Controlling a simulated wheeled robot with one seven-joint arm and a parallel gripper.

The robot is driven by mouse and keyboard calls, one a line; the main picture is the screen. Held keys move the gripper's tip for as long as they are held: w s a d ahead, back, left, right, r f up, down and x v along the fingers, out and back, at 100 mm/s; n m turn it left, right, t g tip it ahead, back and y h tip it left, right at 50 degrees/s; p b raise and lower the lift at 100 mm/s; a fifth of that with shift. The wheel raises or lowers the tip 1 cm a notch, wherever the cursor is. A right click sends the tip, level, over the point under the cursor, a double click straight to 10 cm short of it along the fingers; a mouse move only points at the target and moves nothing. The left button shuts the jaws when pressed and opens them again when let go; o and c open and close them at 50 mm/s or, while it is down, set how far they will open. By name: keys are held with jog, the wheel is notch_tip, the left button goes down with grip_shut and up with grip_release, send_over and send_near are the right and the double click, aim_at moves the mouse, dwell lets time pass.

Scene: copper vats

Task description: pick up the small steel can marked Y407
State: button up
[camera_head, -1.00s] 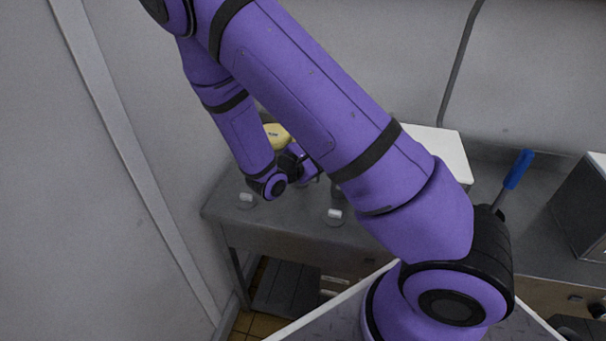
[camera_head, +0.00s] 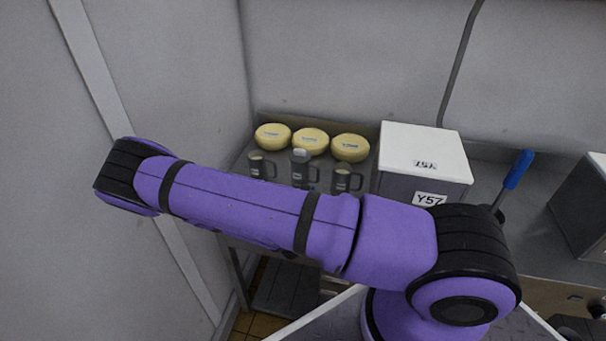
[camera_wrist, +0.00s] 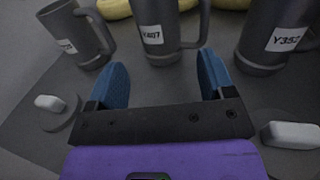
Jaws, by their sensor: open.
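The can marked Y407 (camera_wrist: 155,32) is a dark grey steel mug with a handle on its right. It stands upright in the middle of a row of three in the wrist view, its top cut off. In the head view the middle mug (camera_head: 300,172) has a pale knob on top. My gripper (camera_wrist: 163,66) is open, with blue fingers spread to the left and right in front of the Y407 can. Nothing shows held between them. My arm hides the gripper in the head view.
Similar mugs stand left (camera_wrist: 76,35) and right, the right one marked Y352 (camera_wrist: 279,38). White-knobbed flat pieces lie left (camera_wrist: 48,103) and right (camera_wrist: 292,135) of my gripper. Yellow rounds (camera_head: 311,140) stand behind. A white-topped box (camera_head: 425,150) is on the right.

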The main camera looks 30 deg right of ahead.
aim_at(300, 177)
jog(key=x, duration=1)
jog(key=shift+w+f, duration=0.15)
jog(key=shift+w, duration=0.15)
jog(key=c, duration=1)
